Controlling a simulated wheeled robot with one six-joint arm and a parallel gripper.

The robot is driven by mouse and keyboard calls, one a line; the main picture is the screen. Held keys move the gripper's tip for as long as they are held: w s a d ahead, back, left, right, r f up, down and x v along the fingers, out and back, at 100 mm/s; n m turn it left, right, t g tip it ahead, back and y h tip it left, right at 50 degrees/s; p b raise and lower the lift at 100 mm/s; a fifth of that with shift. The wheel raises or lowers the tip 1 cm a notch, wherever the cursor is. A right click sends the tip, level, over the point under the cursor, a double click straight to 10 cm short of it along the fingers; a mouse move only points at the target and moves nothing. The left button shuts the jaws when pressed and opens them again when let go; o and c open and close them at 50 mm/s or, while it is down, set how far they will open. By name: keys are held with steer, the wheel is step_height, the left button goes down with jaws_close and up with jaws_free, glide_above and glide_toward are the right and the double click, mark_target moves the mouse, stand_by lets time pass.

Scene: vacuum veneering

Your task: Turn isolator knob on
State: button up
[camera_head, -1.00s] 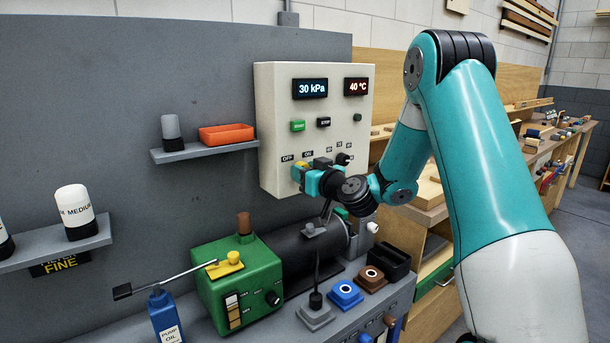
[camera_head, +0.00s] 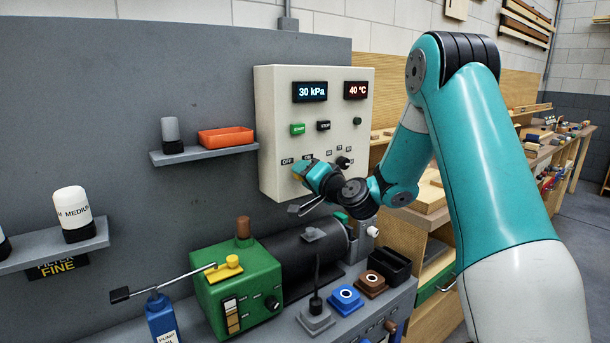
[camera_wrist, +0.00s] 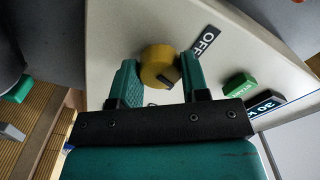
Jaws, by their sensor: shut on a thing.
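The yellow isolator knob (camera_wrist: 160,64) sits on the cream control panel (camera_head: 281,110), beside the OFF label (camera_wrist: 205,39). My gripper (camera_wrist: 160,82) is shut on the knob, with one teal finger on each side of it in the wrist view. The dark mark on the knob points toward the lower right of that view. In the head view my gripper (camera_head: 304,176) is at the panel's lower left, below the OFF and ON labels, and hides most of the knob. The ON label (camera_head: 307,157) shows just above my gripper.
The panel also carries a green START button (camera_head: 297,129), a black STOP button (camera_head: 323,125) and a black selector knob (camera_head: 343,162). Below stand a green pump (camera_head: 240,290), a blue button box (camera_head: 346,297) and a brown one (camera_head: 371,283). A shelf with an orange tray (camera_head: 227,136) is left.

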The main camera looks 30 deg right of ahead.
steer(key=m+p, duration=0.1)
steer(key=m, duration=0.3)
steer(key=shift+d+m, duration=0.1)
steer(key=shift+m, duration=0.2)
stand_by(0.3)
steer(key=o, duration=0.9)
steer(key=shift+s, duration=0.1)
steer(key=shift+s+d+b, duration=0.15)
steer(key=shift+s+b, duration=3.3)
steer(key=shift+s, duration=0.9)
steer(key=shift+s+d+b, duration=0.1)
steer(key=shift+s+b, duration=3.3)
steer(key=shift+s, duration=0.9)
